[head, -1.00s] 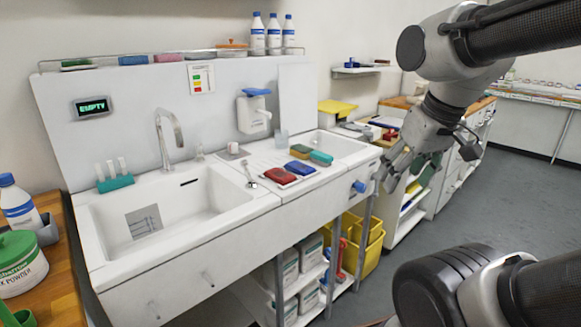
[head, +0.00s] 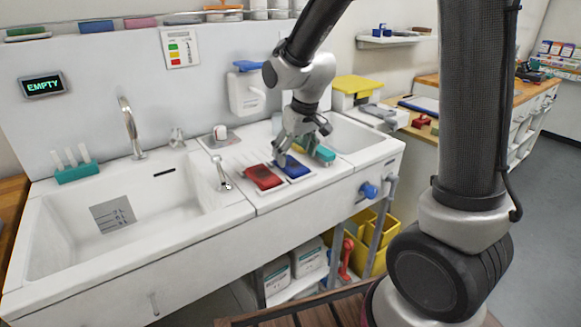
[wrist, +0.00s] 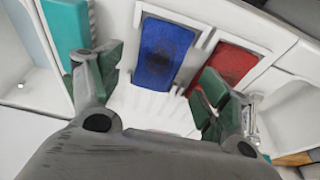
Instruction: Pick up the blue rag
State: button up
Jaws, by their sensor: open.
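The blue rag (head: 292,167) lies flat on the white ledge between the two basins, in a shallow slot. In the wrist view the blue rag (wrist: 163,52) has a dark patch in its middle and lies ahead of the fingers. My gripper (head: 290,150) is just above and behind it in the head view. In the wrist view my gripper (wrist: 155,92) is open, its green-padded fingers apart with nothing between them. A red rag (head: 263,177) lies beside the blue one; it also shows in the wrist view (wrist: 230,65).
A teal item (head: 323,154) lies right of the blue rag, close to my gripper. A small tap (head: 222,174) stands left of the red rag. The large basin (head: 155,205) holds a grey marked plate. A dispenser (head: 246,95) hangs on the splashback.

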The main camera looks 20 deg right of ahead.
aim_at(291, 163)
jog(key=x, duration=0.4)
jog(key=shift+w, duration=0.25)
jog(key=c, duration=1.1)
jog(key=shift+r, duration=0.15)
